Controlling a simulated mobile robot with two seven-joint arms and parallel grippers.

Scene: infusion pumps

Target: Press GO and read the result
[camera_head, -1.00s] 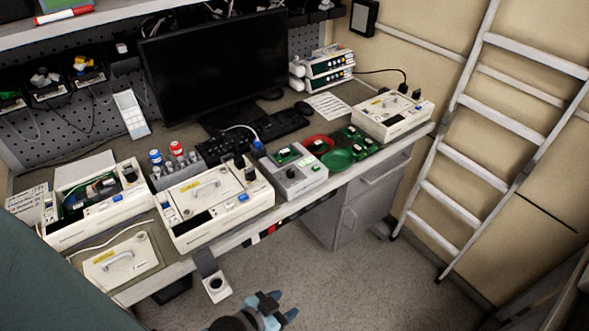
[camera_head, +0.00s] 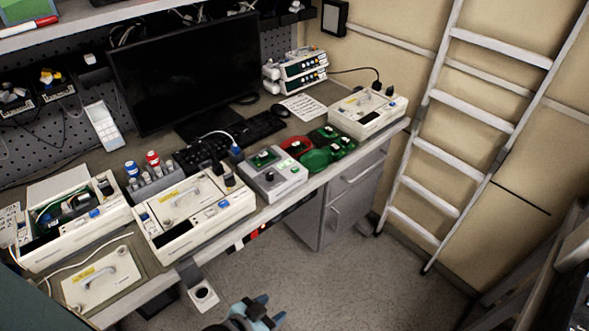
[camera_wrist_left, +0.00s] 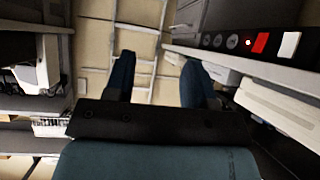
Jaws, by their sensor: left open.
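A grey test box (camera_head: 285,184) stands on the workbench near its front edge. It has a dark knob, a small green button (camera_head: 296,169) at its right, and a green circuit board (camera_head: 263,158) on top. Any lettering or result on it is too small to read. My left gripper (camera_head: 258,308) is at the bottom of the head view, in front of and below the bench edge, apart from the box. Its blue fingers stand apart and empty, as the left wrist view (camera_wrist_left: 160,80) also shows. My right gripper is not in view.
White pump cases (camera_head: 195,215) stand left of the box, one opened (camera_head: 75,225). A ladder (camera_head: 470,120) leans at right. The floor (camera_head: 300,270) before the bench is clear.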

